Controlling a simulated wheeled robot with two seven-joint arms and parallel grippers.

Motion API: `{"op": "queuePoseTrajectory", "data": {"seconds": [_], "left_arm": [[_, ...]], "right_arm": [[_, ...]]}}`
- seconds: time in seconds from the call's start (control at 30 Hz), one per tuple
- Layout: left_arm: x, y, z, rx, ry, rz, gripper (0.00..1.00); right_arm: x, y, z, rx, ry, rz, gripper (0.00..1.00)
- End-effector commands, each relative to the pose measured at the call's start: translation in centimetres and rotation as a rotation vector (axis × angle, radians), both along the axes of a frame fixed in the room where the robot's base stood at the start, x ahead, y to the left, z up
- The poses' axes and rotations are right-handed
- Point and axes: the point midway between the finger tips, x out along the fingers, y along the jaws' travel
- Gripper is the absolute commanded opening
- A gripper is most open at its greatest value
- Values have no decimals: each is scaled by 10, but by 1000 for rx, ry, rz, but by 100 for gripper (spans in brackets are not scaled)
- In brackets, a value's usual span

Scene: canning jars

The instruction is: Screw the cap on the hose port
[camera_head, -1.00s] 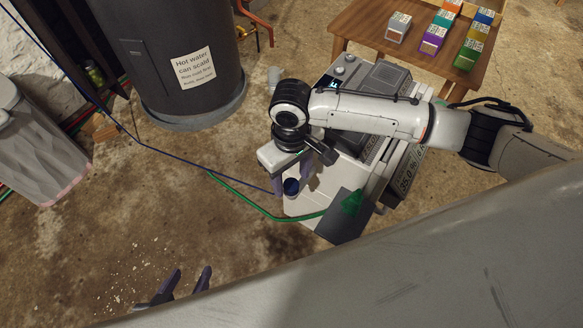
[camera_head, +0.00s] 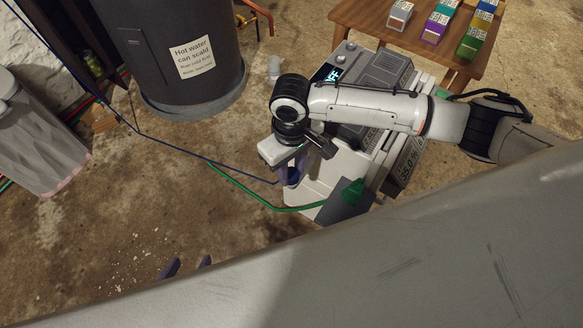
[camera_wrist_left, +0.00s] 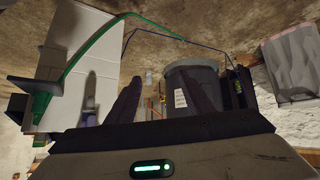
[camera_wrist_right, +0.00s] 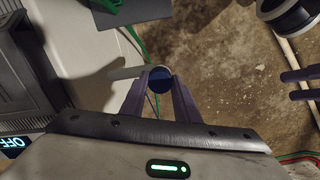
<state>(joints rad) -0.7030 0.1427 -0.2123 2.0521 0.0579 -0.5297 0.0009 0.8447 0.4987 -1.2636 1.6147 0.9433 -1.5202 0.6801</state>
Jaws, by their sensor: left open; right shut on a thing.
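The dark blue round cap (camera_wrist_right: 160,80) is between the fingers of my right gripper (camera_wrist_right: 160,98), which is shut on it. In the head view, this gripper (camera_head: 292,171) is at the front left of the white machine (camera_head: 328,178). A grey stub (camera_wrist_right: 126,73), apparently the hose port, juts from the machine toward the cap; I cannot tell whether they touch or are threaded together. My left gripper (camera_wrist_left: 162,85) is open and empty. In the head view, only its fingertips (camera_head: 187,265) show, low and left; its fingers (camera_wrist_right: 302,85) also show at the right wrist view's edge.
A green hose (camera_head: 265,203) runs to a green fitting (camera_head: 353,190) by a grey plate. A thin blue line (camera_head: 205,160) crosses toward the machine. A dark water heater (camera_head: 180,55) stands behind, and a wooden table (camera_head: 365,20) with coloured boxes at the back right.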

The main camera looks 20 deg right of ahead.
Motion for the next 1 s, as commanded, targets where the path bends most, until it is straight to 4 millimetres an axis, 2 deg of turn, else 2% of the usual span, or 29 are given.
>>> {"op": "queuePoseTrajectory", "data": {"seconds": [0.13,0.33,0.5,0.67,1.0], "left_arm": [[-1,1,17,4,2,-1,47],[-2,2,45,16,2,-2,47],[-3,1,50,19,13,2,47],[1,1,49,18,11,4,47],[2,0,85,14,5,5,47]], "right_arm": [[-1,1,6,1,3,-64,1],[-2,1,8,0,5,-253,1],[-1,1,4,0,3,-380,1],[0,0,1,0,1,-401,1],[-1,1,4,0,2,-591,1]]}}
